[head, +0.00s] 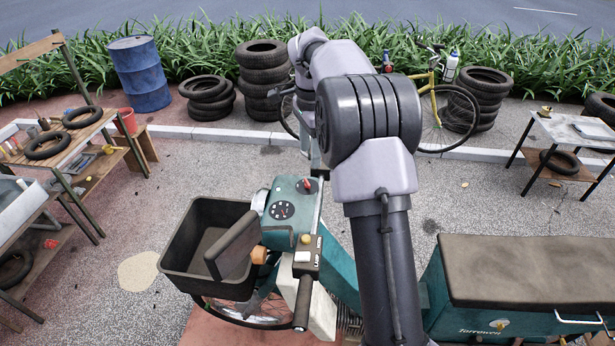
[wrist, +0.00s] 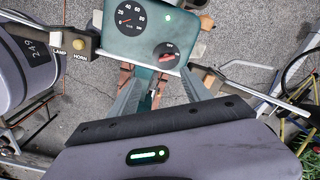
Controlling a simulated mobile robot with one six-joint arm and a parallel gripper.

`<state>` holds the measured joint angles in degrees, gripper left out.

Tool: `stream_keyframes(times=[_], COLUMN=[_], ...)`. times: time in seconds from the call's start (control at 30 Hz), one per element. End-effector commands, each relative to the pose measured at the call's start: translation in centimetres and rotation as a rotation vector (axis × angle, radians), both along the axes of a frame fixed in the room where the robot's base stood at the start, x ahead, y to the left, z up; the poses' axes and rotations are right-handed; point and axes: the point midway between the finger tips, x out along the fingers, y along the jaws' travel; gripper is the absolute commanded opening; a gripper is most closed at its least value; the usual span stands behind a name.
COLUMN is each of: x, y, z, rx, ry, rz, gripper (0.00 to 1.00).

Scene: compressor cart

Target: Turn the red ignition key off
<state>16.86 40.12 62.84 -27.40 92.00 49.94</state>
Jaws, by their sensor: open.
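The red ignition key (wrist: 166,57) sits in a round black dial on the teal console (wrist: 140,40) of a scooter-like vehicle, below a speedometer. Small white lettering marks the dial, and the key's grip lies roughly crosswise, slightly tilted. A small green lamp (wrist: 168,17) on the console is lit. In the head view the key (head: 308,185) is a small red spot on top of the console. My gripper (wrist: 162,76) is open and empty, its two fingers reaching toward the console's edge nearest the key, apparently not touching the key. In the head view my arm hides most of it.
Handlebars with lamp and horn buttons (wrist: 78,45) flank the console. A black basket (head: 185,250) is at its left and a brown seat (head: 530,270) at right. Workbenches and tyre stacks stand around; open paving lies between.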

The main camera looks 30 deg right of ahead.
Motion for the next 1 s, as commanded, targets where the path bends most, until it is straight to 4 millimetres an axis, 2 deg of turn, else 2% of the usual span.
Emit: stream_keyframes(times=[0.03, 0.2, 0.4, 0.57, 0.8, 1.0], x=[-0.1, 0.0, 0.1, 0.1, 0.1, 0.1], y=[0.1, 0.1, 0.1, 0.1, 0.1, 0.1], z=[-1.4, -5.5, -8.8, -9.9, -10.0, -10.0], rx=[0.001, 0.000, 0.000, 0.000, 0.000, 0.000], ry=[0.005, 0.003, 0.002, 0.000, -0.001, 0.000], rz=[0.000, 0.002, 0.001, 0.002, 0.002, 0.002], gripper=[0.56, 0.56, 0.56, 0.56, 0.56, 0.17])
